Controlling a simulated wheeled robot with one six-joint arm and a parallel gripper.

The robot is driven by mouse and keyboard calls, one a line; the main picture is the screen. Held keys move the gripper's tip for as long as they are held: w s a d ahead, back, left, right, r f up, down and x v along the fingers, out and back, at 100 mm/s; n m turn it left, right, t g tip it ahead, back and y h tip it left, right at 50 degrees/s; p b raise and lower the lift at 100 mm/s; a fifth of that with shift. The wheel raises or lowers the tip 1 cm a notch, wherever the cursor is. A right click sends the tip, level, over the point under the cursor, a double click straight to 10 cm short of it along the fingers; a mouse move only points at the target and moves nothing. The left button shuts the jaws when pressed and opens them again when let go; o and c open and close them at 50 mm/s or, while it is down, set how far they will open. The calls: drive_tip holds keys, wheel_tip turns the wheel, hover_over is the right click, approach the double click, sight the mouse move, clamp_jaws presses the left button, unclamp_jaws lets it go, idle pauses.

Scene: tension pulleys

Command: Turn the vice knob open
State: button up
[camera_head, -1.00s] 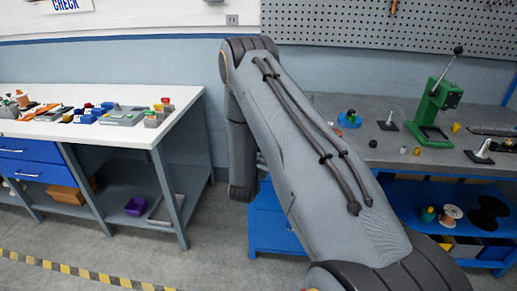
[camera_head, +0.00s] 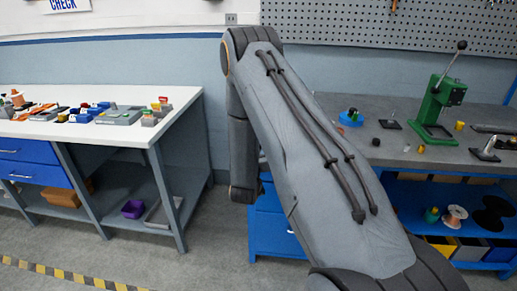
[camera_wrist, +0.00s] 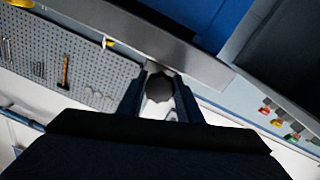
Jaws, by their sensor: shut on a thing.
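In the wrist view my gripper (camera_wrist: 160,102) has a finger on each side of a dark, round, lobed knob (camera_wrist: 160,87), and is shut on it. A pale metallic part shows just below the knob between the fingers. The rest of the vice cannot be made out. In the head view my arm's links cover the front of the grey bench, and the gripper, knob and vice are hidden.
The grey bench (camera_head: 410,155) carries a green lever press (camera_head: 436,105), a blue part (camera_head: 351,118) and small pieces. A white workbench (camera_head: 90,128) with small parts stands at the left. Floor between the benches is clear. A pegboard (camera_wrist: 70,58) fills the wrist view's left.

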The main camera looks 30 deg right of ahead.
drive_tip(key=shift+n, duration=0.7)
drive_tip(key=o, duration=1)
drive_tip(key=shift+s, duration=0.1)
drive_tip(key=shift+b+v, duration=1.3)
drive_tip(key=shift+v, duration=2.55)
